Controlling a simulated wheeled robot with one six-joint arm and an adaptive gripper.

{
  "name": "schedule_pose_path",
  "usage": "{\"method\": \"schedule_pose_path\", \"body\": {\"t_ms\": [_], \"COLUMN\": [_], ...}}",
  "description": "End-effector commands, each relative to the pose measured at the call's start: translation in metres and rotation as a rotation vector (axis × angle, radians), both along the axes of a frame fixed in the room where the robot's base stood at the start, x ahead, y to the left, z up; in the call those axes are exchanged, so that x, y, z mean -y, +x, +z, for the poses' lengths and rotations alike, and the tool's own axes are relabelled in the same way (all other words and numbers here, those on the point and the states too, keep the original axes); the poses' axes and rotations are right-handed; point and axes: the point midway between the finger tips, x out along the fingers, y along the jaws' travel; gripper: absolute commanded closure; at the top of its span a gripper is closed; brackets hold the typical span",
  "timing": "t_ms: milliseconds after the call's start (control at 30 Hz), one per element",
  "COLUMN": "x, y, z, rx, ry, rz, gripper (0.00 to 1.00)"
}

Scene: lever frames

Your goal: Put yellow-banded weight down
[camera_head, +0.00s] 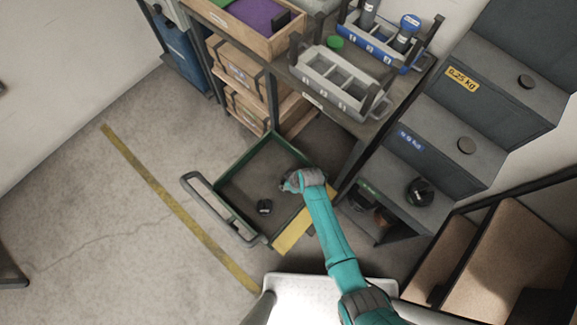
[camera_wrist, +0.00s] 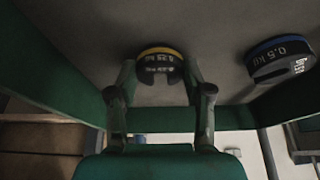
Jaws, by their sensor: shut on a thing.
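The yellow-banded weight (camera_wrist: 158,65) is a dark disc with a slot and white lettering ending in "25 kg". In the wrist view it sits between the two fingertips of my gripper (camera_wrist: 159,72), which is shut on it. In the head view my gripper (camera_head: 291,183) is over the right part of the green-rimmed cart tray (camera_head: 225,182) and hides most of the weight. The wrist view shows the weight close to the tray floor; I cannot tell whether it touches. A blue-banded 0.5 kg weight (camera_wrist: 279,60) lies to its right in the wrist view.
In the head view a dark weight (camera_head: 264,207) lies on the tray floor, left of my gripper. A grey stepped rack (camera_head: 440,140) with labels stands at right. A shelf with a grey divided holder (camera_head: 342,80) stands behind. The tray's left floor is clear.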

Motion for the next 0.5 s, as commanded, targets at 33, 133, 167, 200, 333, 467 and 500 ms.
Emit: {"method": "schedule_pose_path", "body": {"t_ms": [33, 133, 167, 200, 333, 467, 500], "x": [-0.0003, -0.0003, -0.0004, -0.0004, -0.0003, -0.0001, -0.0002], "y": [0.0007, 0.0009, 0.0008, 0.0008, 0.0006, 0.0002, 0.0003], "z": [-0.0023, -0.0036, -0.0036, -0.0035, -0.0039, -0.0061, -0.0059], "rx": [0.001, 0.002, 0.002, 0.002, 0.001, 0.0, 0.0], "ry": [0.001, 0.001, 0.001, 0.001, 0.001, 0.001, 0.001], "rz": [0.0, 0.0, 0.0, 0.0, 0.0, -0.001, -0.001], "gripper": [0.95, 0.95, 0.95, 0.95, 0.95, 0.4, 0.3]}}
